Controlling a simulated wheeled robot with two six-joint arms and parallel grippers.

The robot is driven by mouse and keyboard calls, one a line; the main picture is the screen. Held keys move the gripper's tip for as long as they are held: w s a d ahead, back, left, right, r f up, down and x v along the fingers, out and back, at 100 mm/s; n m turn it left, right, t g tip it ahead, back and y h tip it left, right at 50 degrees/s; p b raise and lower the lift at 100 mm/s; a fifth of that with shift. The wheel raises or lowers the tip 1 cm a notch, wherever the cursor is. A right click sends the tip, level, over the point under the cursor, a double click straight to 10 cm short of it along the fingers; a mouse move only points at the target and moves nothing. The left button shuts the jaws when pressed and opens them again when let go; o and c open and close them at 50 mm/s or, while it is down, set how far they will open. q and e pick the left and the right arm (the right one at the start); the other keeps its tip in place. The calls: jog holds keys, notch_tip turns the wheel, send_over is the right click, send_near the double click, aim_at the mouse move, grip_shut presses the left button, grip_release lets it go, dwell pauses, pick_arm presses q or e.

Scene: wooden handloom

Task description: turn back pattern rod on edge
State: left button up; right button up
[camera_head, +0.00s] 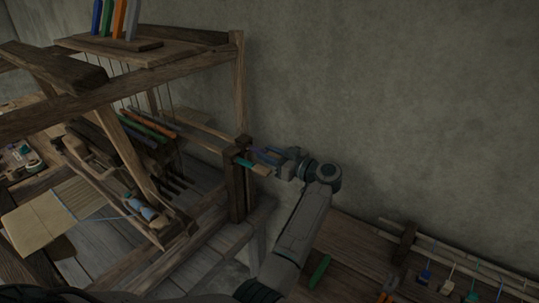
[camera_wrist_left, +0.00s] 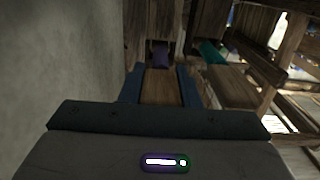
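My left gripper (camera_head: 266,155) is at the right-hand post of the loom, its arm coming up from the bottom of the head view. In the left wrist view its two fingers (camera_wrist_left: 160,88) lie along both sides of a wooden paddle-like rod end (camera_wrist_left: 161,87), with no clear gap. A purple part (camera_wrist_left: 161,56) shows beyond it, near the post. A second rod end, teal (camera_head: 243,162) with a wooden paddle (camera_head: 262,170), sticks out beside the gripper. It shows in the left wrist view as teal (camera_wrist_left: 209,52) and wood (camera_wrist_left: 234,86). My right gripper is not in view.
The loom's upright post (camera_head: 236,190) stands close to the gripper. Coloured bars (camera_head: 150,125) hang inside the loom. The wall (camera_head: 400,110) is close behind. A low bench (camera_head: 350,240) with small coloured items lies at lower right.

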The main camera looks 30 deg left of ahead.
pick_arm(q)
jog(key=shift+n, duration=1.4)
jog(key=o, duration=0.5)
jog(key=shift+o, duration=1)
jog(key=shift+a+f, duration=0.1)
jog(key=shift+a, duration=0.05)
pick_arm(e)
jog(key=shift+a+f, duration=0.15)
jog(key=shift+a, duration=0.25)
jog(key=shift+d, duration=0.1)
